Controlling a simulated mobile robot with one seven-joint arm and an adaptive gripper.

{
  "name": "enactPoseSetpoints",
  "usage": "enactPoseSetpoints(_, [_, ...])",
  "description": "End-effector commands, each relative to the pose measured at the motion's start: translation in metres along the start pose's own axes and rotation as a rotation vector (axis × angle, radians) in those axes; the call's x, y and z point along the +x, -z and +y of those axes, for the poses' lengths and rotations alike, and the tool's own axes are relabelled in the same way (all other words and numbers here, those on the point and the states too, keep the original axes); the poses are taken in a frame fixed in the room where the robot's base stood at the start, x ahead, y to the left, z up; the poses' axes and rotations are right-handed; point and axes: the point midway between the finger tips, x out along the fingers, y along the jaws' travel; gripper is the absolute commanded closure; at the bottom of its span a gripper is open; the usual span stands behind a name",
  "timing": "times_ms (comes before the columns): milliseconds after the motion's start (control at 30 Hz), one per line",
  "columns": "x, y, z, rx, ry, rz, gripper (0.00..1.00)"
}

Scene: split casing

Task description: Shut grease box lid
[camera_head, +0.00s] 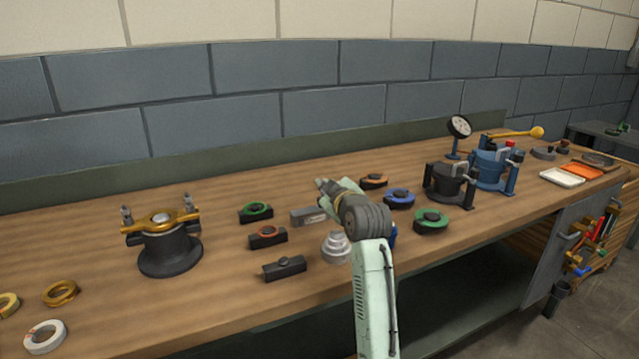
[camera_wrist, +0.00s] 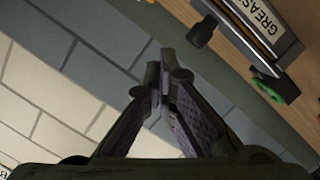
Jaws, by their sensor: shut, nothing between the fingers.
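The grease box (camera_head: 308,216) is a small grey box on the wooden bench in the head view, left of my wrist. In the wrist view, part of the box (camera_wrist: 245,25) shows at the upper right, with a white label reading "GREAS" and a dark knob-like part at its left end. The frames do not clearly show how far its lid stands open. My gripper (camera_head: 322,184) is above and just behind the box in the head view. In the wrist view its fingers (camera_wrist: 165,65) are together and empty, apart from the box.
Dark blocks with green (camera_head: 256,211) and orange (camera_head: 267,236) rings stand left of the box. A stepped metal piece (camera_head: 336,247) stands in front. A black fixture with a gold clamp (camera_head: 166,242) is farther left. Clamped pots (camera_head: 450,184) stand right. The wall is behind.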

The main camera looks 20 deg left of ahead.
Motion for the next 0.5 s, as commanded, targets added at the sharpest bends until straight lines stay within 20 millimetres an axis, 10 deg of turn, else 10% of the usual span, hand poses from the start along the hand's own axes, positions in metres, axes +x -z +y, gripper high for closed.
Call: enactPoseSetpoints(500, [0.004,-0.016,0.0,0.014,0.004,0.0,1.0])
